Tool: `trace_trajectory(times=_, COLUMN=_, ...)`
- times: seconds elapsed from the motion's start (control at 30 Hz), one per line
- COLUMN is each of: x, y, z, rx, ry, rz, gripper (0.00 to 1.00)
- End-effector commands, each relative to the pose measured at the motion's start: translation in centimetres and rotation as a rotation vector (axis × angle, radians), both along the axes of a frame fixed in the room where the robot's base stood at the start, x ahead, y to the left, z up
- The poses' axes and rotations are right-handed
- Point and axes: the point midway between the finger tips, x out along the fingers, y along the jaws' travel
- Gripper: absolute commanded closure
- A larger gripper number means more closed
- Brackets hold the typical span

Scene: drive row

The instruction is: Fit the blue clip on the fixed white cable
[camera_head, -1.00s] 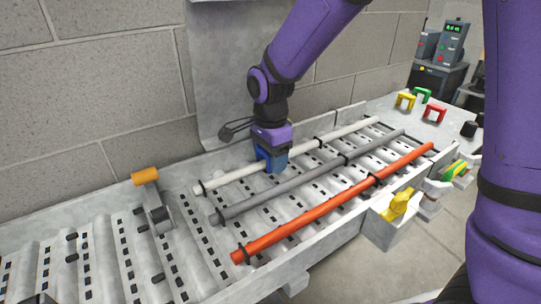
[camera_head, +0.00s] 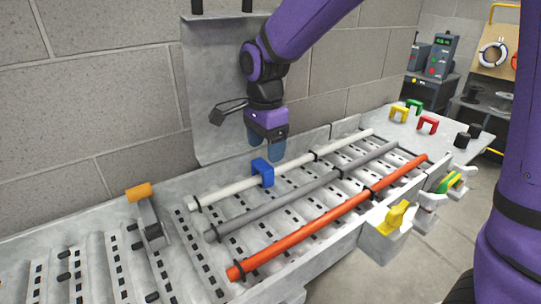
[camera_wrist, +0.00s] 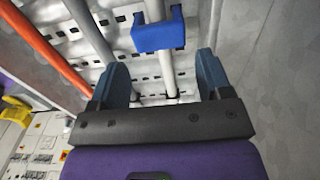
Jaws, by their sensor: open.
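The blue clip (camera_head: 262,171) sits astride the white cable (camera_head: 228,188), seen in the head view. The white cable is the rearmost of three parallel cables on the perforated tray. In the wrist view the blue clip (camera_wrist: 158,34) spans the white cable (camera_wrist: 167,70), which passes under it. My gripper (camera_head: 266,150) is open and empty, just above and behind the clip in the head view. In the wrist view its two fingers (camera_wrist: 162,75) stand apart with a gap between them and the clip. How deeply the clip is seated cannot be told.
A grey cable (camera_head: 290,191) and an orange-red cable (camera_head: 320,223) run alongside. Yellow (camera_head: 398,112), green (camera_head: 414,105) and red (camera_head: 428,124) clips stand at the far right. An orange-handled lever (camera_head: 140,192) stands at the left. A grey panel rises behind my gripper.

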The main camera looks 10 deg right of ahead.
Motion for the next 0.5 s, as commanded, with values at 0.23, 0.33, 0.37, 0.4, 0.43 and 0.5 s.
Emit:
trace_trajectory(times=0.23, x=0.0, y=-0.1, z=0.6, rx=0.001, ry=-0.002, rz=0.002, gripper=0.28)
trace_trajectory(times=0.33, x=-0.3, y=-0.8, z=1.3, rx=0.006, ry=-0.014, rz=0.025, gripper=0.28)
trace_trajectory(times=0.37, x=-0.5, y=-1.2, z=1.6, rx=0.007, ry=-0.020, rz=0.039, gripper=0.28)
trace_trajectory(times=0.4, x=-0.8, y=-1.9, z=2.3, rx=0.011, ry=-0.032, rz=0.065, gripper=0.28)
trace_trajectory(times=0.43, x=-1.1, y=-2.5, z=2.8, rx=0.014, ry=-0.042, rz=0.089, gripper=0.28)
trace_trajectory(times=0.5, x=-2.1, y=-4.2, z=4.3, rx=0.019, ry=-0.070, rz=0.156, gripper=0.28)
